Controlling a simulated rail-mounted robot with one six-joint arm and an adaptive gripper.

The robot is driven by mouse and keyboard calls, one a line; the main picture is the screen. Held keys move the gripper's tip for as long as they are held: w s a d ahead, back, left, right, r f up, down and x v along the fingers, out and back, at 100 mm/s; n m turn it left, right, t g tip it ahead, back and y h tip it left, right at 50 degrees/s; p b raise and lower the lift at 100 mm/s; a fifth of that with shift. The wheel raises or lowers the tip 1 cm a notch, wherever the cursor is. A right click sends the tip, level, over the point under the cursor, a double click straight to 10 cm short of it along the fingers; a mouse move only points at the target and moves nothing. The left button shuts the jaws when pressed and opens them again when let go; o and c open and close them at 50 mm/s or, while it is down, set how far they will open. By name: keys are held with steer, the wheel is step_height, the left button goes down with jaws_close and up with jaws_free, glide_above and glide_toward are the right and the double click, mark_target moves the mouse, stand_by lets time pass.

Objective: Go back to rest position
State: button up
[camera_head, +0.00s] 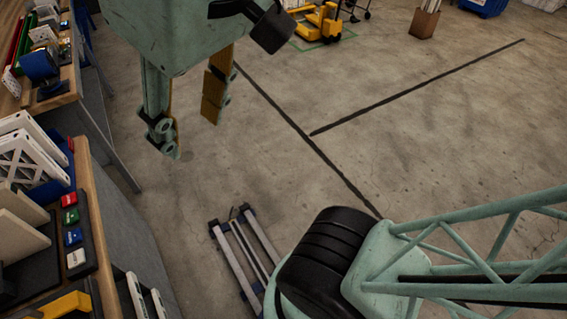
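My gripper (190,110) hangs at the upper left of the head view, pointing down over the bare floor. It is pale green with two fingers that have tan inner pads. The fingers stand apart with a clear gap, and nothing is between them. My arm link, a green lattice with a black joint, crosses the lower right.
Workbenches (97,200) run along the left edge, holding white framed filters (30,160), a blue spool (38,66) and a block with coloured buttons (72,225). A yellow pallet truck (318,22) and a brown box (424,22) stand far back. The middle floor is clear.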

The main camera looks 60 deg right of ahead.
step_height(320, 180, down, 9)
steer(key=b, duration=0.7)
steer(key=shift+s, duration=0.45)
stand_by(0.5)
